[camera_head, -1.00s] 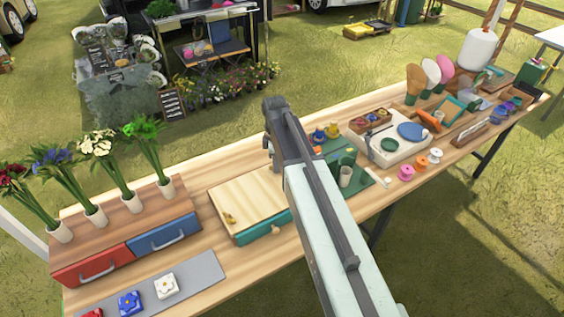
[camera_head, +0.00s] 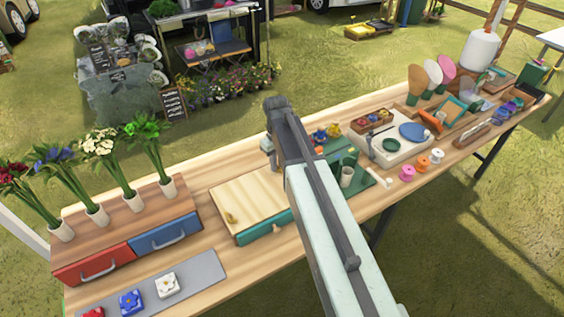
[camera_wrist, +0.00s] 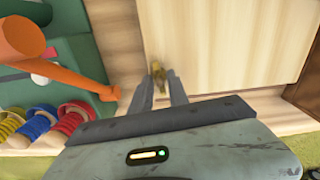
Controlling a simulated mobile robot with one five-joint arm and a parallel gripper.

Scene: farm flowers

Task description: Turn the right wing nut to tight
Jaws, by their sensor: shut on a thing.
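A wooden press board (camera_head: 245,200) on a teal base lies on the table, and a brass left wing nut (camera_head: 231,218) shows on its left side. In the wrist view the right wing nut (camera_wrist: 158,72), small and brass, stands near the edge of the pale board (camera_wrist: 225,45). My gripper (camera_wrist: 160,88) is shut on this wing nut, with a grey finger on each side of it. In the head view my arm hides the right wing nut and the fingertips.
An orange tool (camera_wrist: 65,60) lies close left of the fingers, over a green board (camera_wrist: 70,20). Blue, red and yellow rings (camera_wrist: 40,120) sit below it. Red and blue drawers (camera_head: 165,238) with flower vases stand left on the table. A grey mat (camera_head: 205,272) lies in front.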

